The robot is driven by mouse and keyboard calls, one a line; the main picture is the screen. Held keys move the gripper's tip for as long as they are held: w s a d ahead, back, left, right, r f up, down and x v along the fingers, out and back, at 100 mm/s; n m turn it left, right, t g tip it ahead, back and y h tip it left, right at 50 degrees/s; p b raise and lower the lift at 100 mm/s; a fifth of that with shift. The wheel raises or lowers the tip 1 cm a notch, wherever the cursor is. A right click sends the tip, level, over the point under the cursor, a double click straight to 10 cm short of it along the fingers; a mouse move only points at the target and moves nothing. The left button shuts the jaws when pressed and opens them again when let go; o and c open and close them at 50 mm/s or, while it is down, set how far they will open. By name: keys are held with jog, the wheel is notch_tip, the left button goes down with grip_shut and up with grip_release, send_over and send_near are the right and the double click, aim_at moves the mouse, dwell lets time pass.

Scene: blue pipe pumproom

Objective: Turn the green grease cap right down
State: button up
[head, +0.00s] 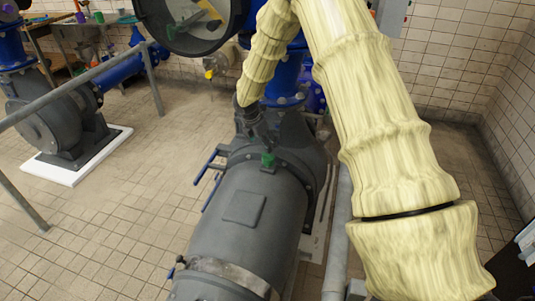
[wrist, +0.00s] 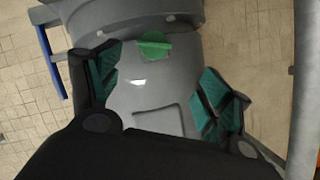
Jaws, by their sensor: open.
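The green grease cap (head: 268,160) sits on top of the grey pump housing, near the flange. It also shows in the wrist view (wrist: 155,45), upper middle, as a rounded green piece. My gripper (head: 250,118) hangs above the housing behind the cap in the head view. In the wrist view my gripper (wrist: 158,88) has its green-padded fingers spread wide, with nothing between them but the grey housing surface below. The cap lies ahead of the fingertips, roughly between their lines, and no finger visibly touches it.
The grey pump body (head: 240,235) fills the middle, with a raised square plate on top. Blue bars (head: 208,180) stick out at its left. A grey rail (head: 338,240) runs at its right. Another pump (head: 60,125) stands at the left. Tiled floor at left is open.

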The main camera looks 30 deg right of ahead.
aim_at(267, 157)
jog(key=shift+w+d+f+n+p, duration=0.35)
jog(key=shift+d+f, duration=0.3)
jog(key=shift+f, duration=0.95)
jog(key=shift+w+d+f+n+p, duration=0.15)
jog(key=shift+w+d+f+n, duration=0.3)
jog(key=shift+f, duration=1.1)
jog(key=shift+w+d+f+n+p, duration=0.35)
jog(key=shift+d+f, duration=0.45)
jog(key=shift+f, duration=0.8)
jog(key=c, duration=1)
